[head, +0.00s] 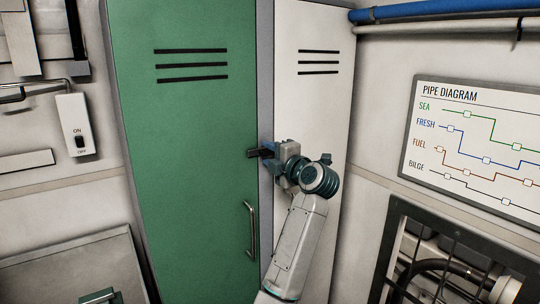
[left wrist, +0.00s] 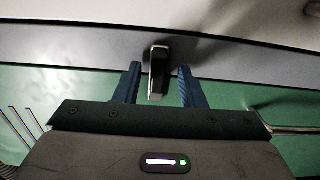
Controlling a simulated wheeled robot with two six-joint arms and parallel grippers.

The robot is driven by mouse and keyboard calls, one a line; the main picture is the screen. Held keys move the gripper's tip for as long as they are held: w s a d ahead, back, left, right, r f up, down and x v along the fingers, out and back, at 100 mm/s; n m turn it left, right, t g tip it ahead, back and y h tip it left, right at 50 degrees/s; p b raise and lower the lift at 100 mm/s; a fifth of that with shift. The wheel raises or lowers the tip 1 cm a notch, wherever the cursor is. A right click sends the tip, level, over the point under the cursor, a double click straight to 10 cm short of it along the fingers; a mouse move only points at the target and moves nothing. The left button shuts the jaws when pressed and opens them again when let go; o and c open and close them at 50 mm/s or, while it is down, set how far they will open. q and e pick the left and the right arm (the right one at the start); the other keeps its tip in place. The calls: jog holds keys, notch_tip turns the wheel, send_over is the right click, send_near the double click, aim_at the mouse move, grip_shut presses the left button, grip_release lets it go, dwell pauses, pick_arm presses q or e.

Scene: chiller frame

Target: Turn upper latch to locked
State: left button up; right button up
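The upper latch is a short dark lever (head: 254,153) on the grey strip beside the green door. It points left over the door's edge in the head view. In the left wrist view the latch (left wrist: 158,75) stands between my two blue fingers, with a gap on each side. My left gripper (head: 268,149) is open around it, not visibly pressing on it. The gripper partly hides the latch's base in the head view. The green door (head: 185,120) looks shut. My right gripper is not in view.
A metal handle (head: 252,230) is on the green door below the latch. A white panel (head: 312,110) stands right of the strip. A switch box (head: 75,124) is on the left wall. A pipe diagram (head: 480,145) and a dark grille (head: 450,255) are at right.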

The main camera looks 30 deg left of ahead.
pick_arm(q)
jog(key=shift+d, duration=0.1)
jog(key=shift+s+d, duration=0.15)
jog(key=shift+d, duration=0.15)
jog(key=b+v, duration=0.4)
jog(key=v, duration=0.6)
